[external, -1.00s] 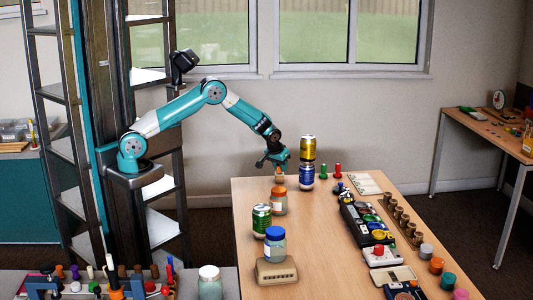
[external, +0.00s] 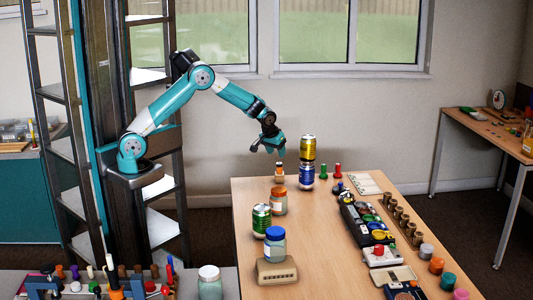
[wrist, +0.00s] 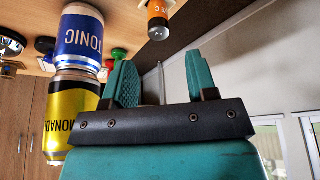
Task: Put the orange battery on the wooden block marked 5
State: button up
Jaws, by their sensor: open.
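The orange battery (external: 279,170) stands upright near the far left end of the table.
A yellow can (external: 307,149) stacked on a blue can (external: 307,177) stands close right of the battery. An orange-lidded jar (external: 279,203), a green can (external: 261,220) and a blue-lidded jar (external: 275,248) stand nearer. The table's middle (external: 320,235) is clear.

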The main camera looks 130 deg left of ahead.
jog(key=shift+v, duration=1.7)
jog(key=d+r+m, duration=0.3)
jog(key=d+r, duration=0.2)
jog(key=d, duration=0.5)
jog(key=d+r+m, duration=0.3)
jog(key=d+r, duration=0.1)
jog(key=d, duration=0.6)
jog(key=s+d+r+m, duration=0.1)
jog(key=s+d+m, duration=0.4)
jog(key=s+d, duration=0.6)
jog(key=d, duration=0.3)
jog(key=shift+s+d+r, duration=0.15)
jog(key=shift+d+r, duration=0.05)
jog(key=shift+r, duration=0.1)
notch_tip(320, 180, up, 7)
jog(key=p, duration=0.7)
